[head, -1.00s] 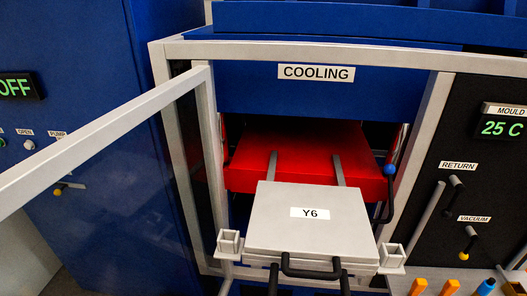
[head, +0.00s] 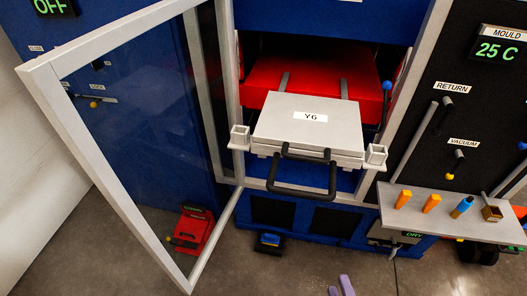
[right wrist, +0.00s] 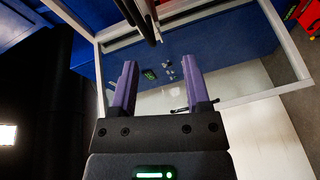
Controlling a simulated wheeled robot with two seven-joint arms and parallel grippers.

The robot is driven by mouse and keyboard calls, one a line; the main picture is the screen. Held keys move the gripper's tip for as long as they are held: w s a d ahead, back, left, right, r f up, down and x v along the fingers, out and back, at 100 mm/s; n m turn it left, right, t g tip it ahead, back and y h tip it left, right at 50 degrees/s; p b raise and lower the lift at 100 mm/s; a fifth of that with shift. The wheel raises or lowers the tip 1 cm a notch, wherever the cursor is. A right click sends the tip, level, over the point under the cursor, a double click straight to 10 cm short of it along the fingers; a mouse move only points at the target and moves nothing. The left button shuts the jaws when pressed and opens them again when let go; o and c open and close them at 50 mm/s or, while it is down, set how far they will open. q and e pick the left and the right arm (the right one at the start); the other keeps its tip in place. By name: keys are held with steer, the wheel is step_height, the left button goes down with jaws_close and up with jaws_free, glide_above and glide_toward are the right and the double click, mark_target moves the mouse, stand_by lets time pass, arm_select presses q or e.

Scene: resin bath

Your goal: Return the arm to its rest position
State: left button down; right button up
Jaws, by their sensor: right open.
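My right gripper (head: 340,288) shows at the bottom edge of the head view as two purple fingertips. It is open and empty, below and apart from the grey mould labelled Y6 (head: 305,135). In the right wrist view the purple fingers of the right gripper (right wrist: 160,82) stand apart with nothing between them. The rest of the right arm is mostly hidden in the head view. My left gripper is not in view. The mould sits closed at the front of the red press bed (head: 312,75), with black handles (head: 302,190) toward me.
A framed glass door (head: 70,135) stands open at the left, reaching out into the room. A shelf (head: 450,212) with orange-handled and blue tools juts out at the right. A red box (head: 195,232) lies low behind the door.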

steer(key=s+f+m+g+b, duration=0.3)
steer(key=f+m+g, duration=0.45)
steer(key=f, duration=0.35)
steer(key=s+f+m+g+b, duration=0.25)
steer(key=f+m+g, duration=0.45)
steer(key=f, duration=0.5)
arm_select(q)
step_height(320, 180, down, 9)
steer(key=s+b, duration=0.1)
steer(key=b, duration=0.2)
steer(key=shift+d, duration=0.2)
arm_select(e)
steer(key=s+d+f+n+g, duration=0.1)
steer(key=s+d+f+g, duration=0.1)
steer(key=s+f, duration=1.1)
steer(key=shift+s+d+h, duration=0.3)
steer(key=shift+s+h, duration=0.1)
steer(key=shift+s, duration=0.05)
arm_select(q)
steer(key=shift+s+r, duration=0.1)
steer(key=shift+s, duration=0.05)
arm_select(e)
steer(key=shift+f, duration=0.1)
